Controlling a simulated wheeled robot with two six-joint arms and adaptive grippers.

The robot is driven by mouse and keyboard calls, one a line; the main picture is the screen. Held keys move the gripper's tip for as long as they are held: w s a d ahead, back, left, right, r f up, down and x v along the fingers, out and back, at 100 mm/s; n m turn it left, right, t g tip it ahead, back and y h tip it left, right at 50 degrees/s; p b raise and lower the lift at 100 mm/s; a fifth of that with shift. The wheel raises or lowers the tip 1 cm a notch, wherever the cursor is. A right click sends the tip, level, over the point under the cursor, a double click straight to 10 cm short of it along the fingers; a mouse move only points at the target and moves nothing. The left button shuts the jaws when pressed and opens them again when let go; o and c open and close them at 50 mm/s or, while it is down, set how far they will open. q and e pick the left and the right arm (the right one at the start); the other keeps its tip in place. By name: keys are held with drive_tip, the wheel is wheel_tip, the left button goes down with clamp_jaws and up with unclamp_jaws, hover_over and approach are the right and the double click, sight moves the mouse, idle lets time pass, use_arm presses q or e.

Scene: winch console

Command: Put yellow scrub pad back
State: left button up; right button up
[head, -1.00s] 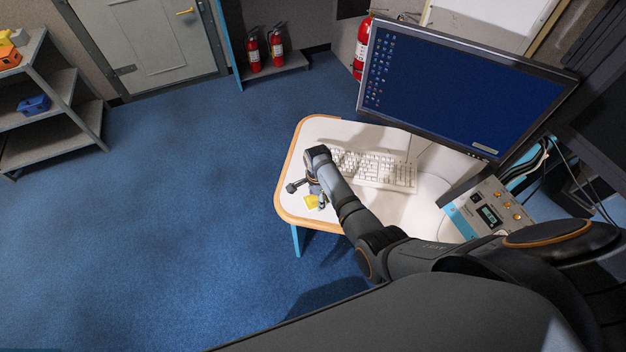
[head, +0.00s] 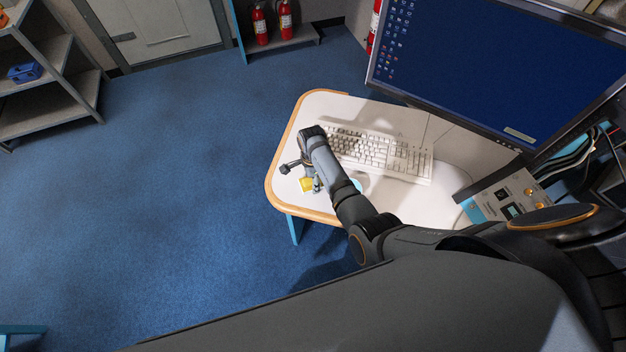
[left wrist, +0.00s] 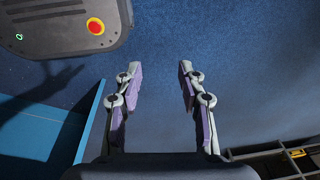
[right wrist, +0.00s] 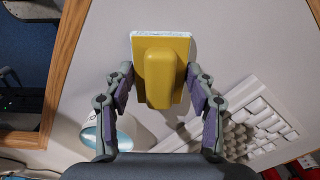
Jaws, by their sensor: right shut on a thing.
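The yellow scrub pad (right wrist: 162,70) is a yellow block with a raised grip and a pale scrubbing face. In the right wrist view it sits between the fingers of my right gripper (right wrist: 160,85), which is shut on its raised grip. In the head view the pad (head: 307,184) shows as a small yellow patch below my right gripper (head: 312,180), over the left end of the white desk (head: 318,108). I cannot tell whether the pad touches the desk. My left gripper (left wrist: 155,85) is open and empty above the blue carpet; it is not in the head view.
A white keyboard (head: 375,152) and a large monitor (head: 490,70) stand right of the pad. A white cup-like thing with a blue inside (right wrist: 108,130) is close to my right gripper. A grey shelf (head: 45,120) stands far left. Blue carpet (head: 180,180) between is clear.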

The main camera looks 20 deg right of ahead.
drive_tip(key=shift+a+f, duration=0.15)
drive_tip(key=shift+a, duration=0.1)
drive_tip(key=o, duration=1)
use_arm(q)
drive_tip(key=shift+s+a+f, duration=0.1)
drive_tip(key=shift+s+a, duration=0.2)
drive_tip(key=shift+s, duration=0.35)
use_arm(e)
drive_tip(key=shift+o, duration=1.1)
drive_tip(key=shift+d, duration=0.15)
drive_tip(key=shift+r, duration=0.3)
use_arm(q)
wheel_tip(320, 180, up, 12)
drive_tip(key=p, duration=1.1)
drive_tip(key=shift+f+p, duration=0.15)
drive_tip(key=shift+p, duration=0.15)
use_arm(e)
wheel_tip(320, 180, up, 12)
drive_tip(key=shift+w+f, duration=0.1)
